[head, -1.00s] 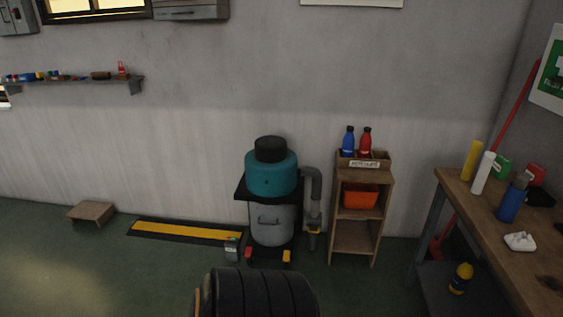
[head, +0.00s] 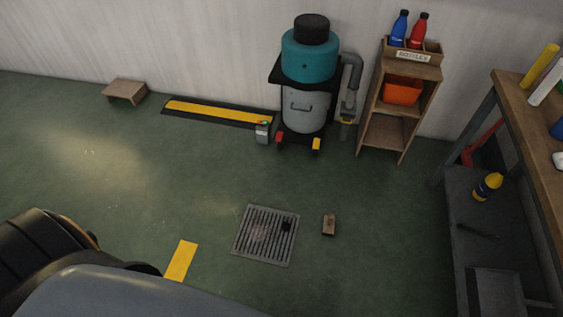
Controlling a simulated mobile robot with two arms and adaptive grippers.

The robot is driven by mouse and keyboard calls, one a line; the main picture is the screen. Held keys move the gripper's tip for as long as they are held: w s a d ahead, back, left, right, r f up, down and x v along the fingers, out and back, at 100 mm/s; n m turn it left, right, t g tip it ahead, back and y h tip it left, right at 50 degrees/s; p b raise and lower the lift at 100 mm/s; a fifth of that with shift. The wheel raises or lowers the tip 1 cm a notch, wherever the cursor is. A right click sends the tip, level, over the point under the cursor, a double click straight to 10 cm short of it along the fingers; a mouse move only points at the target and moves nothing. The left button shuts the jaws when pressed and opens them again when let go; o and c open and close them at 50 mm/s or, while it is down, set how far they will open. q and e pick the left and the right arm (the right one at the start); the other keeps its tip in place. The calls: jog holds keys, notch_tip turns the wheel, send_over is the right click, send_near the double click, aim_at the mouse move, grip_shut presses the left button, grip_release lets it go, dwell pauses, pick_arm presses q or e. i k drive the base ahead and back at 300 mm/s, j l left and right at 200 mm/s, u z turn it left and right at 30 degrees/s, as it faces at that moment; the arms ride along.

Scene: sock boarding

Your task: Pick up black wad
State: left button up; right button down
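A small black lump (head: 286,226), which looks like the black wad, lies on the right part of a square metal floor grate (head: 248,250). It is small in the head view, so its exact shape is not clear. Neither of my grippers shows in this view.
A small brown block (head: 328,225) lies right of the grate, and a yellow strip (head: 181,260) lies to its left. A teal-and-grey canister machine (head: 303,105), a wooden shelf unit (head: 385,131) and a low stool (head: 125,91) line the wall. A workbench (head: 515,95) stands right. A black ribbed shape (head: 40,250) fills the lower left.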

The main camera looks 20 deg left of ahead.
aim_at(286, 226)
jog(key=u, duration=0.75)
